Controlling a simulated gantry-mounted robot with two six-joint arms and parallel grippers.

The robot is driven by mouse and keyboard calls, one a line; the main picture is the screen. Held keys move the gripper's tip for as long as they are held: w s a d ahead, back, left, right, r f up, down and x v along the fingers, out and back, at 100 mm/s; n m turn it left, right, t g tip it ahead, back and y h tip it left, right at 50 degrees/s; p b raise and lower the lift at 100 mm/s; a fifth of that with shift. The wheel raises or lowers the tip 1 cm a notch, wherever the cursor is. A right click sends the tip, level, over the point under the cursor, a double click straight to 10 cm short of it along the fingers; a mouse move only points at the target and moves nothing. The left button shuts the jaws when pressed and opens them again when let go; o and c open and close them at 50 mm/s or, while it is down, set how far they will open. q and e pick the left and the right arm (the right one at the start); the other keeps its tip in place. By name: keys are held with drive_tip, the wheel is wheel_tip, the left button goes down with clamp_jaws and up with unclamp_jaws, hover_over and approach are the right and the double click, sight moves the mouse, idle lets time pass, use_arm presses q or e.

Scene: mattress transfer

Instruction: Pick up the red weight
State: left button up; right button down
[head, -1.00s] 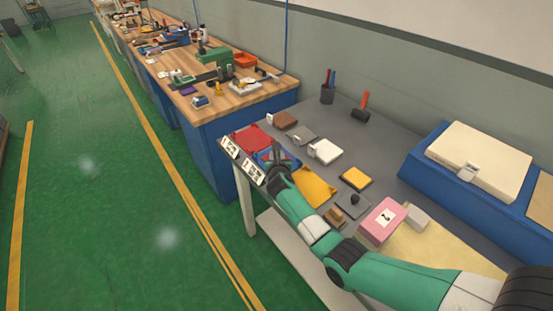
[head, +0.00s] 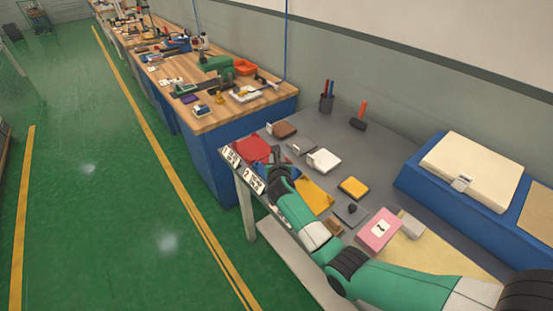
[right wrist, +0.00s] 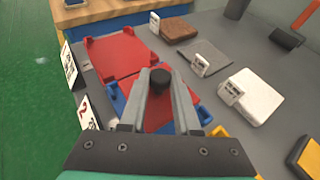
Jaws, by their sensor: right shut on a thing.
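The red weight (right wrist: 158,121) is a flat red piece with a black knob (right wrist: 160,79) on top, seen in the right wrist view. It is at the blue tray (right wrist: 203,115); whether it touches the tray floor I cannot tell. My right gripper (right wrist: 160,84) is shut on the knob, one finger on each side. In the head view my right gripper (head: 275,160) is over the blue tray at the bench's left edge, and it hides most of the weight. My left gripper is not in view.
A red tray (right wrist: 110,52) lies beside the blue one, with number cards (head: 231,157) in front. A white block (head: 324,161), a brown block (head: 282,129), a yellow-topped block (head: 354,187) and a pink box (head: 378,230) lie on the grey bench. A blue scale-like unit (head: 412,178) stands right.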

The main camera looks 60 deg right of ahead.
use_arm(q)
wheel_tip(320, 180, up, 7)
drive_tip(key=p, duration=0.5)
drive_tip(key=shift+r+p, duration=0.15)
drive_tip(key=shift+p, duration=0.2)
use_arm(e)
drive_tip(key=d+r+v, duration=0.1)
drive_tip(key=r+v, duration=0.2)
drive_tip(key=v, duration=1.2)
drive_tip(key=shift+s+d, duration=0.1)
